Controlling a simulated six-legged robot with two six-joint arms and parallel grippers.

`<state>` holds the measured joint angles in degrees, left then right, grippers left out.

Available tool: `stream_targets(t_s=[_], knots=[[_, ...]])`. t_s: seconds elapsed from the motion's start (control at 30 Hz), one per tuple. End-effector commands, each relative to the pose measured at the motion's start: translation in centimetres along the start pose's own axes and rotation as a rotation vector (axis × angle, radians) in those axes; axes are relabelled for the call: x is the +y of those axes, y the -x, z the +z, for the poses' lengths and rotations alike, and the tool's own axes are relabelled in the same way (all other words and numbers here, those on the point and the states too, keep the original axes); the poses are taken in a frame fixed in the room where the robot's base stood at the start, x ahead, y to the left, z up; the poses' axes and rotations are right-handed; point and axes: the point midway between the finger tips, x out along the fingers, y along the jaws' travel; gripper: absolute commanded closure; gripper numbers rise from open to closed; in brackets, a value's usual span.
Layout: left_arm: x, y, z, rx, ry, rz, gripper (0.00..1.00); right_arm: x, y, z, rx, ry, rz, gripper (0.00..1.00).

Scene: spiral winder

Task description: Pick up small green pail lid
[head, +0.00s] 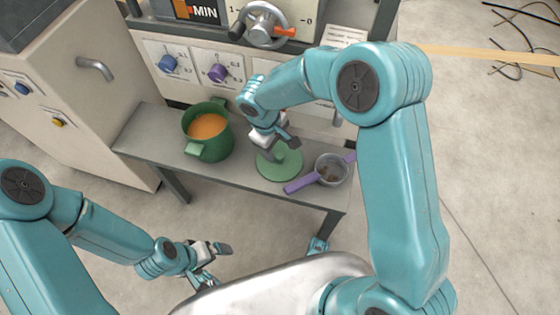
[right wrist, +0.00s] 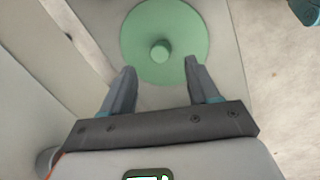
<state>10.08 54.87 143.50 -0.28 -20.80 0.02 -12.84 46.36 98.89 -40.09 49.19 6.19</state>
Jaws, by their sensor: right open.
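The small green pail lid (head: 280,165) lies flat on the grey shelf (head: 160,135), between the green pail and a small metal pot. In the right wrist view the lid (right wrist: 164,42) is a light green disc with a round knob at its middle. My right gripper (head: 275,148) is open and empty above the lid, and hides part of it in the head view. In the right wrist view my right gripper's fingers (right wrist: 158,72) point toward the lid, with the knob ahead between them. My left gripper (head: 215,262) is empty, low at the left and away from the shelf; its fingers look apart.
A dark green pail (head: 222,148) with orange contents stands left of the lid. A small metal pot (head: 331,170) with a purple handle (head: 300,185) sits close on the right. A panel with knobs (head: 195,68) rises behind the shelf. Cables lie on the floor at upper right.

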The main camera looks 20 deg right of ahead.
Motion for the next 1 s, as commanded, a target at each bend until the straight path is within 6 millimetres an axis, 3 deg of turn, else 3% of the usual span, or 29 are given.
stream_targets(t_s=[0.33,0.57,0.6,0.77,0.8,1.0], knots=[[-0.9,-2.0,-0.4,0.008,0.009,-0.001,0.0,-0.1,-5.0,0.2,-0.002,-0.001,-0.002,0.4],[-0.9,-1.9,-0.4,0.01,0.01,-0.001,0.0,0.0,-5.2,0.2,0.0,0.0,-0.001,0.4],[-0.9,-1.9,-0.4,0.01,0.01,-0.001,0.0,0.0,-5.2,0.2,0.0,0.0,-0.001,0.43],[-0.9,-1.9,-0.4,0.01,0.01,-0.001,0.0,0.0,-5.2,0.2,0.0,0.0,-0.001,0.95],[-0.9,-1.9,-0.4,0.01,0.01,-0.001,0.0,0.0,-5.2,0.2,0.0,0.0,-0.001,0.99],[-0.9,-1.9,-0.4,0.01,0.01,-0.001,0.0,-0.1,-5.2,0.2,0.0,0.0,-0.001,1.0]])
